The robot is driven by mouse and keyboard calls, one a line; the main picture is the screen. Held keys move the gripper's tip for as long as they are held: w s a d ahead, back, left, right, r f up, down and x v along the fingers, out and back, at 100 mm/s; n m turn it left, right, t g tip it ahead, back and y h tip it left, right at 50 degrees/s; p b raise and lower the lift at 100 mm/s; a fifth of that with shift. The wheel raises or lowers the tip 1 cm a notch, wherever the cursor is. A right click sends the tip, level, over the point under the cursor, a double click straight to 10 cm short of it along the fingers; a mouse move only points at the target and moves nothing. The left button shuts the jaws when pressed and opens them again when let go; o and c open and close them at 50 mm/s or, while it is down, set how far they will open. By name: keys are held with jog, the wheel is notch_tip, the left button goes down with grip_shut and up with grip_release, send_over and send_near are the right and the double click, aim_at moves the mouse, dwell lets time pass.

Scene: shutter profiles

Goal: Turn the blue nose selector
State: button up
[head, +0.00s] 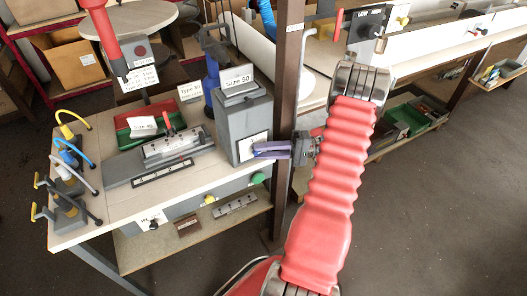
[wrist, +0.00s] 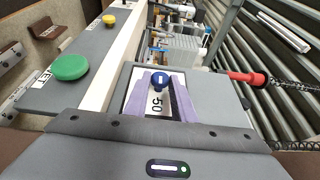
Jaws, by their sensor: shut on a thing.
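The blue nose selector (wrist: 160,80) is a small round knob with a white mark, on the white plate (wrist: 155,104) reading "50" on the grey "Size 50" box (head: 242,124). My gripper (wrist: 160,82) has its purple fingers on either side of the knob, shut on it. In the head view my gripper (head: 256,149) reaches in from the right to the box's front face. The knob itself is hidden there behind the fingers.
A brown post (head: 288,110) stands close to my arm. The green button (wrist: 71,67) and yellow button (wrist: 109,20) sit on the grey panel beside the box. A red-handled lever (wrist: 246,78) sticks out at the box's other side. The grey jig (head: 172,151) lies left on the bench.

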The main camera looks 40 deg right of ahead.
jog(key=shift+f, duration=0.2)
jog(key=o, duration=1)
jog(key=shift+r, duration=0.1)
jog(key=shift+d, duration=0.1)
jog(key=v, duration=1.3)
jog(key=shift+s+d, duration=0.25)
jog(key=shift+s, duration=0.05)
